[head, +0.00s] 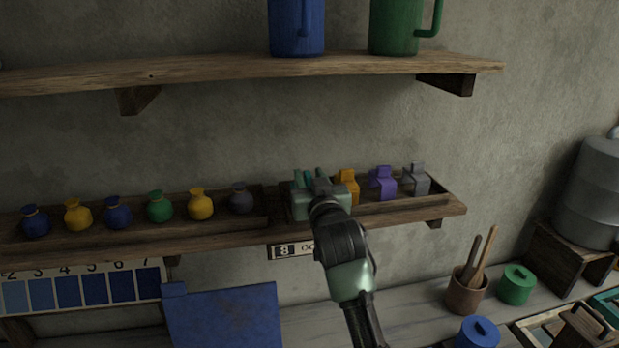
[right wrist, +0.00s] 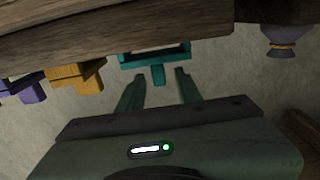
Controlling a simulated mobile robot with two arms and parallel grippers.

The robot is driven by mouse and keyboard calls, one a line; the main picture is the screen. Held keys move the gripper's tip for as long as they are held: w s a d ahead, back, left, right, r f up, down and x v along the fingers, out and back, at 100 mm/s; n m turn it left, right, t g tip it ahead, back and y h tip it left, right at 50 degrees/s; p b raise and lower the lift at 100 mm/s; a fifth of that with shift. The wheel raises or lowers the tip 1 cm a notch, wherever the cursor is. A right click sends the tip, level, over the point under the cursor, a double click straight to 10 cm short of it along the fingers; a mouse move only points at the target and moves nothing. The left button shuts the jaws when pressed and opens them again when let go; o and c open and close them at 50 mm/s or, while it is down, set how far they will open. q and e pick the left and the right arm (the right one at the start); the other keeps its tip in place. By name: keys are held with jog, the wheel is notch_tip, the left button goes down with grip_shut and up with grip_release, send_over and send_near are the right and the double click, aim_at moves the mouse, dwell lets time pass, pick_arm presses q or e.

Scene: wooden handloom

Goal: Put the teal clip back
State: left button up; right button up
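The teal clip (right wrist: 155,59) shows in the right wrist view by the edge of the wooden rack (right wrist: 205,40), with a small tab pointing towards my right gripper (right wrist: 158,74). The gripper's two fingers are apart, one on each side of the tab, with a gap on both sides, so it is open and holds nothing. In the head view my right gripper (head: 309,174) is over the rack (head: 405,211) on the lower shelf. Only a bit of the teal clip (head: 308,179) shows between its fingers; the rest is hidden. My left gripper is in neither view.
Orange (head: 348,187), purple (head: 382,184) and grey (head: 416,180) clips stand right of the gripper. Several small jars, including a grey one (head: 241,199), stand to its left. The upper shelf (head: 220,70) carries blue and green jugs. A pot (head: 466,293) with sticks stands below.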

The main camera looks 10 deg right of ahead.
jog(key=shift+r, duration=0.15)
jog(key=s+b, duration=0.4)
jog(key=s, duration=0.8)
